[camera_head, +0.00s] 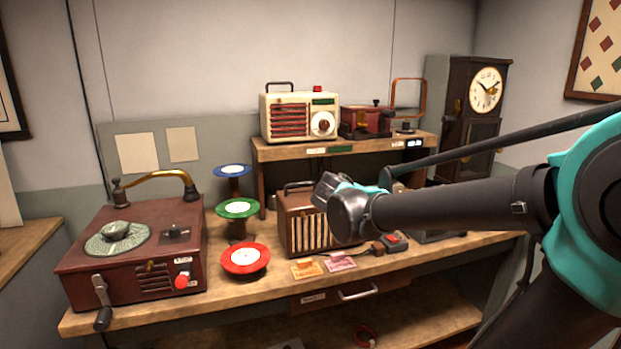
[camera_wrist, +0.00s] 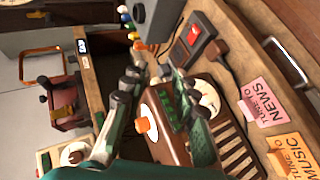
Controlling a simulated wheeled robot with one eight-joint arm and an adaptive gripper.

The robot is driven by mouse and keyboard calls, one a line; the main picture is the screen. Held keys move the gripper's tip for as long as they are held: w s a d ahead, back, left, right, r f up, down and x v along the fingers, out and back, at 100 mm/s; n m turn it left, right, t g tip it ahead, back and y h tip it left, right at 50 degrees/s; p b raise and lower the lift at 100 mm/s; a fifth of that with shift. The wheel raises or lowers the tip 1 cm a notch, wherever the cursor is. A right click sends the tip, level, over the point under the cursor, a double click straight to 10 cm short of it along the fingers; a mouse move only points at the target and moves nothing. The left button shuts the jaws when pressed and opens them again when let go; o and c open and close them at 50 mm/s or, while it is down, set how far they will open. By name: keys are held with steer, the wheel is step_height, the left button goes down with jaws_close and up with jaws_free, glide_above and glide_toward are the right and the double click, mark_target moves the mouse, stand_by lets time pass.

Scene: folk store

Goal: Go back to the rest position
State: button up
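My gripper (camera_wrist: 160,76) shows in the wrist view with its two fingers apart and nothing held between them. In the head view my arm reaches in from the right, and its end is in front of the right part of the brown radio (camera_head: 296,222). The fingers are mostly hidden there behind the wrist. In the wrist view the brown radio (camera_wrist: 170,145) lies below and partly behind the fingers, with a white dial, a green label and an orange knob. I cannot tell whether a finger touches it.
A red-button box (camera_head: 394,242) and two paper cards (camera_head: 340,262) lie near the bench's front. A record player (camera_head: 135,250) and coloured disc stands (camera_head: 244,258) stand left. A raised shelf (camera_head: 290,152) holds a cream radio (camera_head: 298,115). A clock (camera_head: 485,90) stands at back right.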

steer(key=s+d+f+m+g+y, duration=0.4)
steer(key=s+f, duration=0.6)
steer(key=f, duration=0.5)
steer(key=s+a+f+m+g+y, duration=0.1)
steer(key=s+a+f+m+y, duration=0.1)
steer(key=s+f, duration=0.7)
steer(key=shift+s+a+m+y, duration=0.2)
steer(key=shift+s+m+y, duration=0.35)
steer(key=shift+m+y, duration=0.4)
